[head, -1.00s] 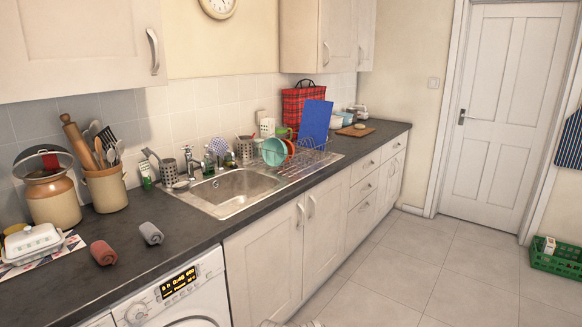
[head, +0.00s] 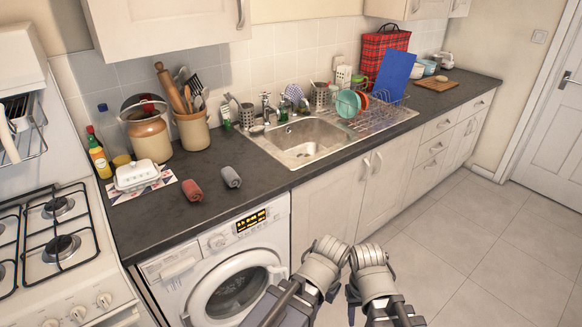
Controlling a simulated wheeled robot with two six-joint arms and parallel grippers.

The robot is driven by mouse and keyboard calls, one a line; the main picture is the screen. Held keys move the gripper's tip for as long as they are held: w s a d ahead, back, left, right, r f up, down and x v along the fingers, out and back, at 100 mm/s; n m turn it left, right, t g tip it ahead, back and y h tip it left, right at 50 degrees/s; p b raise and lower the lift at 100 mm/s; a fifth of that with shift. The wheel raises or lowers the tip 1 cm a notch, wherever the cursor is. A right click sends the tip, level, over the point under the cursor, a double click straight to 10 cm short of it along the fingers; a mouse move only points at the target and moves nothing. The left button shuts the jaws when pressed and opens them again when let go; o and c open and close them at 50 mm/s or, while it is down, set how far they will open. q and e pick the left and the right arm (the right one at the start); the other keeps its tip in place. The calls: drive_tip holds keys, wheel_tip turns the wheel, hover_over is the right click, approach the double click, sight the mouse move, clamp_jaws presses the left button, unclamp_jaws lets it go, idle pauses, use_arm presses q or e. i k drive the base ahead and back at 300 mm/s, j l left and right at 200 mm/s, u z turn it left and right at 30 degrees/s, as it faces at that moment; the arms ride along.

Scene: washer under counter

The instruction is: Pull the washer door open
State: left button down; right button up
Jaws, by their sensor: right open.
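The white washer (head: 216,245) stands under the counter at the lower middle of the head view. Its round door (head: 200,296) has a white ring and dark glass, and it looks shut. The bottom of the door is cut off by the frame edge. My right gripper (head: 387,312) is at the bottom edge, to the right of the washer and apart from the door. It is open, with nothing visible in it. Part of my left arm shows beside it, near the washer's right edge, but I cannot see its jaws.
A gas cooker (head: 105,276) stands left of the washer, and a closed cupboard (head: 325,212) stands to its right. The dark counter (head: 255,205) above holds two rolled cloths, a butter dish and jars. The tiled floor (head: 480,255) at right is clear.

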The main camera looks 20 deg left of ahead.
sight(196, 315)
drive_tip(key=i+l+u, duration=0.1)
drive_tip(key=u, duration=0.25)
drive_tip(key=i+l+u, duration=0.1)
drive_tip(key=u, duration=0.3)
drive_tip(key=i+l+u, duration=0.15)
drive_tip(key=l, duration=0.3)
drive_tip(key=i+l+u, duration=0.15)
drive_tip(key=l, duration=0.25)
drive_tip(key=l+u, duration=0.15)
drive_tip(key=l, duration=0.3)
drive_tip(key=i+l, duration=0.1)
drive_tip(key=l, duration=0.45)
drive_tip(key=i+l, duration=0.15)
drive_tip(key=l, duration=0.4)
drive_tip(key=i+l+u, duration=0.1)
drive_tip(key=l, duration=0.45)
